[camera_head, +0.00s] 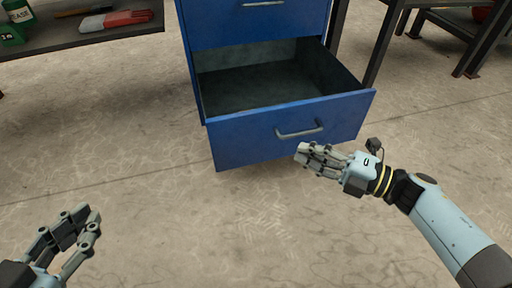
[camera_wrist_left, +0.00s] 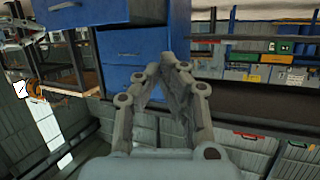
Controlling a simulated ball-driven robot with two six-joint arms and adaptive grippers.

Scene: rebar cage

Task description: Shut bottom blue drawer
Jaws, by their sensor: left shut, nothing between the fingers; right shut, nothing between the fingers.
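The blue drawer cabinet (camera_head: 255,22) stands at the top middle of the head view, and it also shows in the left wrist view (camera_wrist_left: 130,48). Its bottom drawer (camera_head: 240,146) is pulled well out and looks empty inside. The drawer's grey handle (camera_head: 300,130) is on its front. My right gripper (camera_head: 301,153) is shut and empty, its fingertips at the drawer front just below the handle; I cannot tell whether they touch. My left gripper (camera_head: 88,214) is shut and empty at the lower left, apart from the drawer. Its fingers fill the middle of the left wrist view (camera_wrist_left: 170,62).
A dark shelf (camera_head: 90,35) at the upper left holds green containers (camera_head: 14,28) and a red-and-grey item (camera_head: 115,20). Dark metal table legs (camera_head: 384,45) stand right of the cabinet. The concrete floor (camera_head: 200,230) before the drawer is clear.

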